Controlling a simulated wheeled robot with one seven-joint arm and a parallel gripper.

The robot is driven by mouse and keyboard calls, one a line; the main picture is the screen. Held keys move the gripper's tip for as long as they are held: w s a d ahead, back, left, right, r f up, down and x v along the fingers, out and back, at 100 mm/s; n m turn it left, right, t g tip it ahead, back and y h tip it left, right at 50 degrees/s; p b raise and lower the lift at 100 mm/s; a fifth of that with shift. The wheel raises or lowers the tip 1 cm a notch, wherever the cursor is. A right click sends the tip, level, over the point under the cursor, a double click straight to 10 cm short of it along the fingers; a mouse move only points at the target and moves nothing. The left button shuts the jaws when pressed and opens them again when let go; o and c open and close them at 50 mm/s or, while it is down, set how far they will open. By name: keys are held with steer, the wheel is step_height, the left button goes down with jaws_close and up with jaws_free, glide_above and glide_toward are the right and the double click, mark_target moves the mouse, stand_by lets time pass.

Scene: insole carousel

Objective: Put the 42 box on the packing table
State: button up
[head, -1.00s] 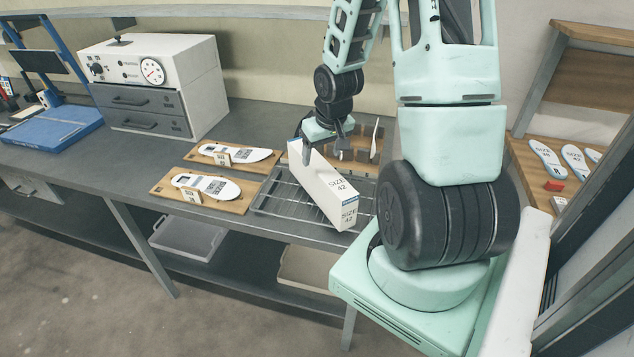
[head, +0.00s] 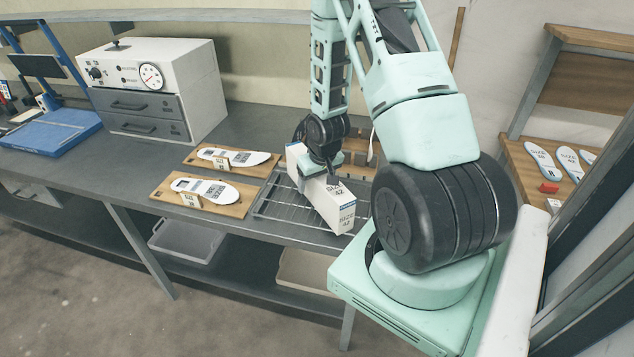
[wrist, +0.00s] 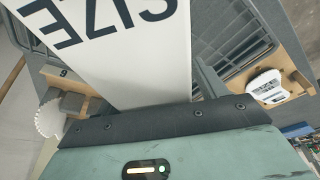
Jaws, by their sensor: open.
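The white 42 box (head: 335,207) lies lengthwise on a wire rack tray (head: 275,207) on the grey bench. Its near end and top read "SIZE 42". My gripper (head: 318,172) is open and low over the box's far half, with its fingers close about the box. Whether the fingers touch it is hidden. In the wrist view, the box (wrist: 135,60) with large "SIZE" lettering fills the space just in front of the gripper's dark edge. I cannot tell which surface is the packing table.
Two wooden boards with white insoles (head: 205,190) lie left of the rack. A white instrument with a gauge (head: 150,75) and a blue stand (head: 55,130) are farther left. A wooden holder stands behind the rack (head: 360,160). A shelf with insoles (head: 540,160) is at right.

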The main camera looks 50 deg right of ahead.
steer(key=c, duration=1.2)
steer(key=shift+c, duration=0.2)
